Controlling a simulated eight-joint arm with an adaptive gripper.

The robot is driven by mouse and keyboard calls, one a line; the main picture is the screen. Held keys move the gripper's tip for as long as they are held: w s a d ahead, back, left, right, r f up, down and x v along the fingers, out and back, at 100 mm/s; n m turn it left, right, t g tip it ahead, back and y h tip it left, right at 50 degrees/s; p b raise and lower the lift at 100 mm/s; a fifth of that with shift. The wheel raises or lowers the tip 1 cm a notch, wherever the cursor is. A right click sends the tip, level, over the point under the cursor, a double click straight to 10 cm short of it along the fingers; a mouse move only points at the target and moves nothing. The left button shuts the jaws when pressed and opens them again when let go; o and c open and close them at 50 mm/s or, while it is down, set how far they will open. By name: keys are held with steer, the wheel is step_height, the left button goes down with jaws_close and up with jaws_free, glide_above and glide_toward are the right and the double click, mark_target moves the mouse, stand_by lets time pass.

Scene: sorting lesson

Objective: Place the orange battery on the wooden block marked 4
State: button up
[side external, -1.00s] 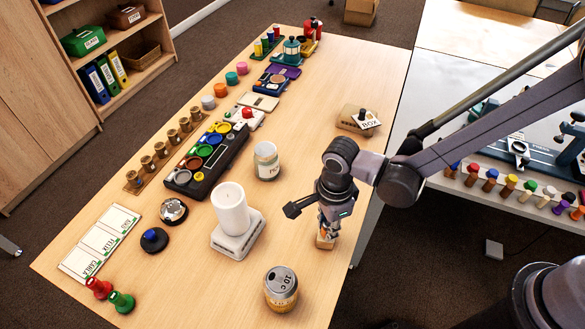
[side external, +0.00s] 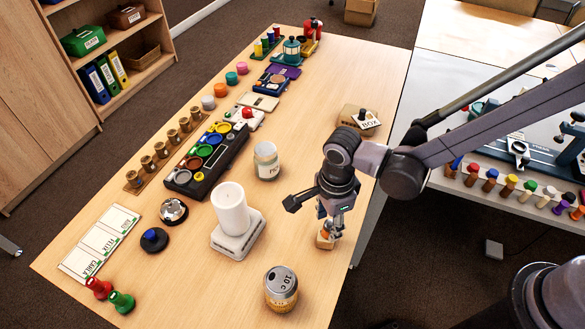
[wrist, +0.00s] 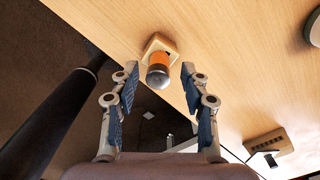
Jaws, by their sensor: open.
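The orange battery (wrist: 158,68), with a grey metal end, stands on the small wooden block (wrist: 159,42) in the wrist view. In the side view the wooden block (side external: 325,242) lies near the table's right edge, with a bit of the orange battery (side external: 327,230) showing on it. No number on the block can be read. My gripper (wrist: 159,82) is open, its fingers apart on both sides of the battery and clear of it. In the side view my gripper (side external: 330,225) is just above the block.
The table's right edge is close to the block.

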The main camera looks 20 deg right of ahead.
mark_target(329, 223)
step_height(329, 223, up, 10)
steer(key=s+d+r+n+t, duration=0.2)
steer(key=d+r+n+t, duration=0.1)
steer(key=d+n, duration=0.6)
steer(key=s+d+r+n+t, duration=0.2)
steer(key=d+r+n+t, duration=0.2)
steer(key=d+n, duration=0.5)
steer(key=d+r, duration=0.1)
steer(key=d, duration=0.7)
steer(key=shift+r, duration=0.25)
